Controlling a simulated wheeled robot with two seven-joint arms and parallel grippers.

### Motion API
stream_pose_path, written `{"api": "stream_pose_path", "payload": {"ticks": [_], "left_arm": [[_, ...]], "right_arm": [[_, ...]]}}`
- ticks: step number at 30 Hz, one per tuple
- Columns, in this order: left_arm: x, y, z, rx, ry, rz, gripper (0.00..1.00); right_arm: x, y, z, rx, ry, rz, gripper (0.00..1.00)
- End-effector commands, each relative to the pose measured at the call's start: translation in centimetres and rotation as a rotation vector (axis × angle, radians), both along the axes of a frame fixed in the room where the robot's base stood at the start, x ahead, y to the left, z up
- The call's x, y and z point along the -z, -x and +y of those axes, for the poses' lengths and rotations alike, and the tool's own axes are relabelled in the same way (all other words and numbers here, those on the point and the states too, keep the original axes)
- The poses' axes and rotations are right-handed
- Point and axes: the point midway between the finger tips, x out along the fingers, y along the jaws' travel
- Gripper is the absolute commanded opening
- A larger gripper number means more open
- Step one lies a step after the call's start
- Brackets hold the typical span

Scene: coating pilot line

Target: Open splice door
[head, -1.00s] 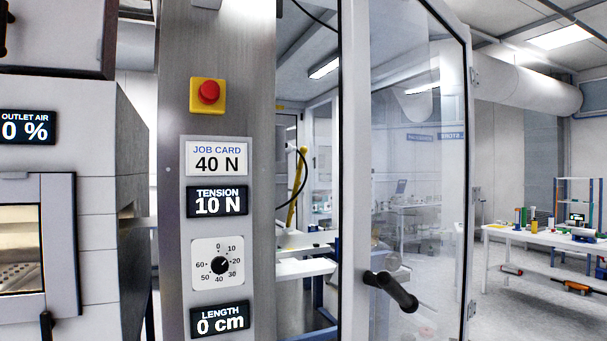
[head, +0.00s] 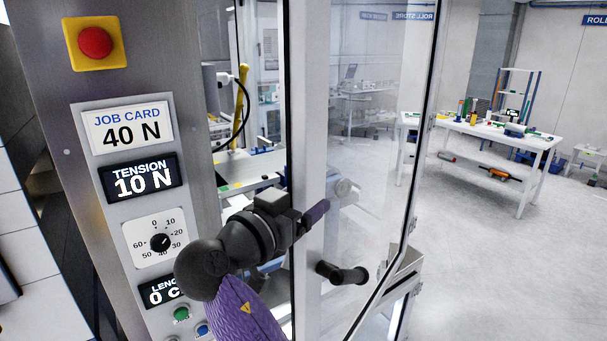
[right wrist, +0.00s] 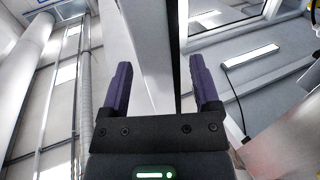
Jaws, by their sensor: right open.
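The splice door is a tall glass panel in a white frame (head: 306,120). A black bar handle (head: 343,273) sticks out of its lower part. My right gripper (head: 316,213) is open and empty, in front of the door frame, above and a little left of the handle. In the right wrist view its two purple fingers (right wrist: 160,68) stand apart with a pale upright post between them, further off. The handle does not show there. I cannot tell whether the gripper touches the frame. My left gripper is not in view.
Left of the door is a steel column with a red stop button (head: 95,42), a job card (head: 127,126) reading 40 N, a tension display (head: 141,178) reading 10 N and a dial (head: 160,241). A white table (head: 470,129) stands far right, with open floor before it.

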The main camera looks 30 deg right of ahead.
Motion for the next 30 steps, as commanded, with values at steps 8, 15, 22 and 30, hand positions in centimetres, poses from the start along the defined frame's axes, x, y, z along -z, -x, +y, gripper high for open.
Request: {"api": "stream_pose_path", "payload": {"ticks": [8,15,22,30], "left_arm": [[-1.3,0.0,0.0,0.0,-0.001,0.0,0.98],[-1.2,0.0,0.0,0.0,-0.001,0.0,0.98],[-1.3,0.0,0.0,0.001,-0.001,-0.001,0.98],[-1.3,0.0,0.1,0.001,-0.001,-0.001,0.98]], "right_arm": [[0.0,-1.3,-2.7,-0.001,0.002,0.002,0.79],[0.1,-1.3,-2.7,-0.002,0.001,0.003,0.69],[0.1,-1.3,-2.6,-0.002,0.002,0.004,0.2],[0.1,-1.3,-2.6,-0.003,0.002,0.004,0.0]]}}
